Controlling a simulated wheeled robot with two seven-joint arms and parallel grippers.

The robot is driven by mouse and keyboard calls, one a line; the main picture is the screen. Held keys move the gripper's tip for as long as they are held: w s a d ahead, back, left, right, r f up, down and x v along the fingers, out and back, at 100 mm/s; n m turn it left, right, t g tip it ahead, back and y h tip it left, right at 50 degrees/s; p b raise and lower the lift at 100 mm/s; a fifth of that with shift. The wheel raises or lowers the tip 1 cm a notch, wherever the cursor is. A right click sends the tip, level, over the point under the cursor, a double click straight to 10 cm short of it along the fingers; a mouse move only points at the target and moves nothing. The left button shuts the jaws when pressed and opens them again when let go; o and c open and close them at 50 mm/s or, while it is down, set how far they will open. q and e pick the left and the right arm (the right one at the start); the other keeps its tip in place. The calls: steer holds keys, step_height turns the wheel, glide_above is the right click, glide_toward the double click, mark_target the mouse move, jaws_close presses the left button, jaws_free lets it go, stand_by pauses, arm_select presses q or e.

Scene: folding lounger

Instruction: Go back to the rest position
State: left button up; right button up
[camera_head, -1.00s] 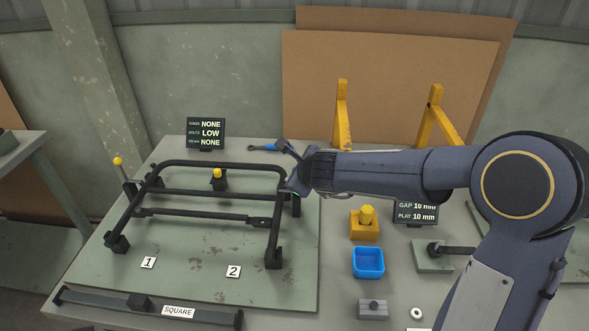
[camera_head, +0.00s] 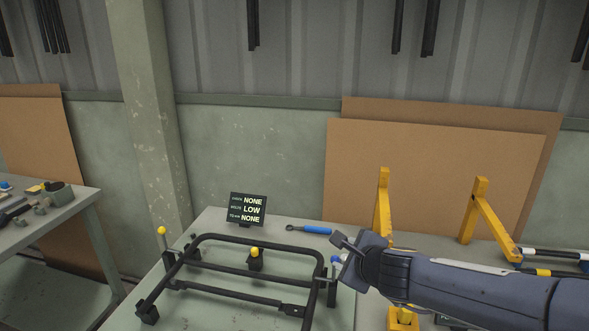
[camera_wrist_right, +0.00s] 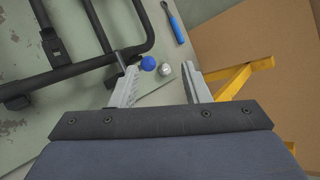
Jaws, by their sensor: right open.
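My right gripper (camera_head: 343,261) is at the right side of the black tubular lounger frame (camera_head: 262,242) in the head view. In the right wrist view the right gripper (camera_wrist_right: 164,88) has its fingers spread apart. A blue ball-topped knob (camera_wrist_right: 148,63) and a small silver round piece (camera_wrist_right: 166,69) show between and beyond the fingers, and neither looks held. The lounger frame also shows in the wrist view (camera_wrist_right: 90,66), left of the fingers. My left gripper is in neither view.
A small display (camera_head: 247,209) stands behind the frame. A blue-handled tool (camera_head: 316,230) lies on the table behind my gripper. Yellow supports (camera_head: 384,205) stand at the right before brown boards (camera_head: 430,170). A side bench (camera_head: 50,222) with parts is at the left.

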steer(key=s+d+r+n+y, duration=0.1)
steer(key=s+r+n+y, duration=0.35)
steer(key=s+n, duration=0.8)
steer(key=s+d+f+n+g+h, duration=0.1)
steer(key=s+f+n, duration=0.3)
steer(key=s, duration=0.5)
steer(key=s+d+f+n+g+h, duration=0.2)
steer(key=s+d+f+n+g, duration=0.2)
steer(key=s, duration=0.5)
steer(key=shift+s+d+f+n+g, duration=0.15)
steer(key=shift+s+f+n+g, duration=0.2)
steer(key=shift+f, duration=0.4)
